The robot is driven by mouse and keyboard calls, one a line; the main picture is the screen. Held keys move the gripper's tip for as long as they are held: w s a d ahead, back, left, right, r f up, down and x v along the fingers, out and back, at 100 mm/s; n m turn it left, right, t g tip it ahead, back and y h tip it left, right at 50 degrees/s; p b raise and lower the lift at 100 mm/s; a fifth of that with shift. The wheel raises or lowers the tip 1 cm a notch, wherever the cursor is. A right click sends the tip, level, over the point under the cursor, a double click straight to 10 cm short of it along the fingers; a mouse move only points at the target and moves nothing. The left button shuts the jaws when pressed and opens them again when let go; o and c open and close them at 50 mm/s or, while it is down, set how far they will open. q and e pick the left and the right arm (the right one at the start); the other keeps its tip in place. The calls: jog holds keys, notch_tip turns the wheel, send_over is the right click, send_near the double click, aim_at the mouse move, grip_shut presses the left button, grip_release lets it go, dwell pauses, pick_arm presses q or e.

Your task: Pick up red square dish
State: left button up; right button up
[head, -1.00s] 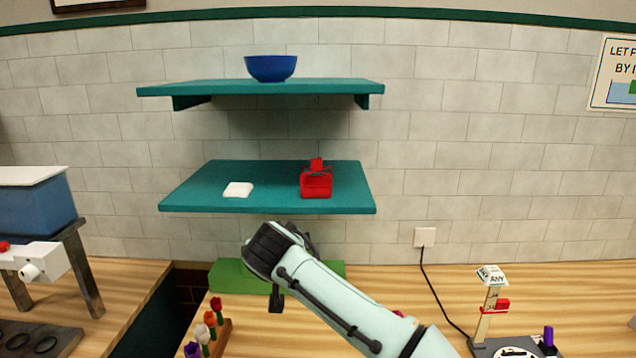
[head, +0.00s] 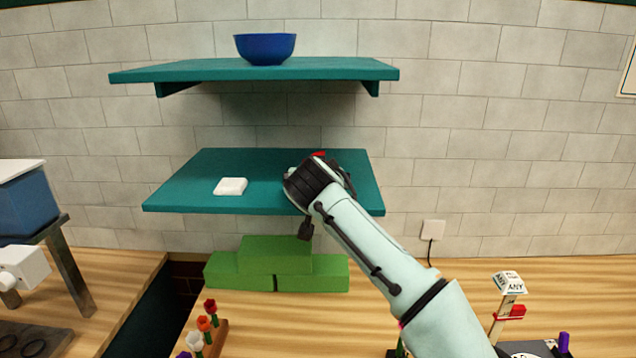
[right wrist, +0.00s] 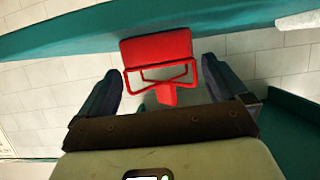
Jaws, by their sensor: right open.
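The red square dish (right wrist: 157,48) is in the right wrist view, between and just beyond the fingertips of my right gripper (right wrist: 163,72). It has a flat red face, a thin crossed frame and a short red post. In the head view only a small red bit of it (head: 318,154) shows above my right wrist, over the lower teal shelf (head: 200,168); my arm hides the rest. My right gripper is open, with one finger on either side of the red dish. Contact with the fingers cannot be made out. My left gripper is not in view.
A small white square piece (head: 230,186) lies on the lower shelf, left of my arm. The upper shelf (head: 190,72) holds a blue bowl (head: 265,48). Green blocks (head: 275,262) stand below on the wooden counter. Flowers (head: 204,323) stand at the front.

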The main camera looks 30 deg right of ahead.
jog(key=shift+w+d+f, duration=0.3)
jog(key=shift+w+d, duration=0.05)
jog(key=shift+w, duration=0.15)
jog(key=p+x, duration=0.1)
jog(key=x, duration=0.2)
jog(key=shift+w+f, duration=0.1)
jog(key=shift+w, duration=0.2)
jog(key=shift+w+d+f, duration=0.15)
jog(key=shift+w+f, duration=0.1)
jog(key=shift+w, duration=0.05)
jog(key=shift+s, duration=0.15)
jog(key=shift+s+r, duration=0.1)
jog(key=shift+s, duration=0.05)
jog(key=c, duration=0.4)
jog(key=shift+s, duration=0.1)
jog(key=c, duration=0.5)
jog(key=shift+c, duration=0.8)
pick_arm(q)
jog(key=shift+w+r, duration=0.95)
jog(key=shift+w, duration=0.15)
